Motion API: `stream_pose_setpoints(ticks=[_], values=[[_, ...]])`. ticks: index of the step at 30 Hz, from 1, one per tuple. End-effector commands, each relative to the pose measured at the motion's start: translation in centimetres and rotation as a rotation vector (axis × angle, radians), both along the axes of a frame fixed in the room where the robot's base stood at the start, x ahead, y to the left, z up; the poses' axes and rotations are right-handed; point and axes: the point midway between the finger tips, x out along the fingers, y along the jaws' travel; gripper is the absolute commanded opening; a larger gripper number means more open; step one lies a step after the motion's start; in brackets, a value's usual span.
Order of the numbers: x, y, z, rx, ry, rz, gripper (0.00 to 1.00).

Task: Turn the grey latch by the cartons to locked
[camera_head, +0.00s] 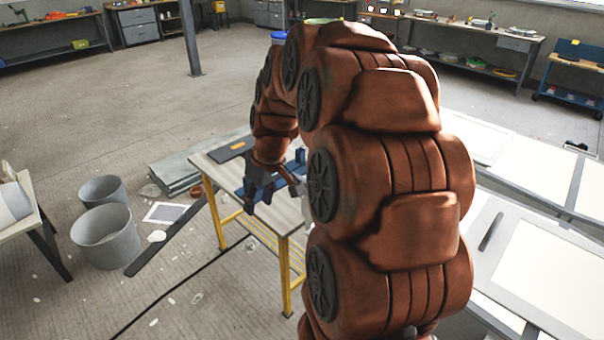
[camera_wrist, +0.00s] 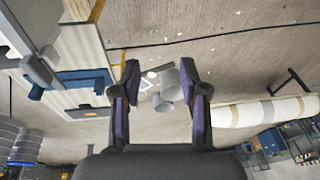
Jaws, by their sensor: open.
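My gripper (camera_head: 270,192) hangs over the left part of a small work table with yellow legs. In the wrist view its two dark purple fingers (camera_wrist: 159,68) are spread apart with nothing between them. I cannot make out any cartons. At the left edge of the wrist view a grey lever-like piece (camera_wrist: 38,70) sits beside a pale panel and a blue fitting (camera_wrist: 85,79). I cannot tell whether it is the latch or how it is set. My arm hides part of the table in the head view.
The table top (camera_head: 222,170) carries a dark flat item. Two grey buckets (camera_head: 105,235) stand on the floor to the left, near stacked sheets (camera_head: 175,170). Pale mould panels (camera_head: 545,265) fill the right side. Open floor lies behind.

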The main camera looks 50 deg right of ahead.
Motion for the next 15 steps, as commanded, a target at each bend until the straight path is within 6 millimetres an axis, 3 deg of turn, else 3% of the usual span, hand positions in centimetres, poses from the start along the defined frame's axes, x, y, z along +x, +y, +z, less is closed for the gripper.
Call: stream_pose_setpoints(ticks=[1,3,9,15], values=[[0.8,-2.8,0.0,-0.003,-0.02,-0.017,0.44],[1.9,-6.4,0.3,-0.02,-0.061,-0.031,0.44],[2.9,-15.2,0.1,-0.068,-0.138,-0.065,0.44],[2.6,-19.4,-0.1,-0.101,-0.17,-0.078,0.44]])
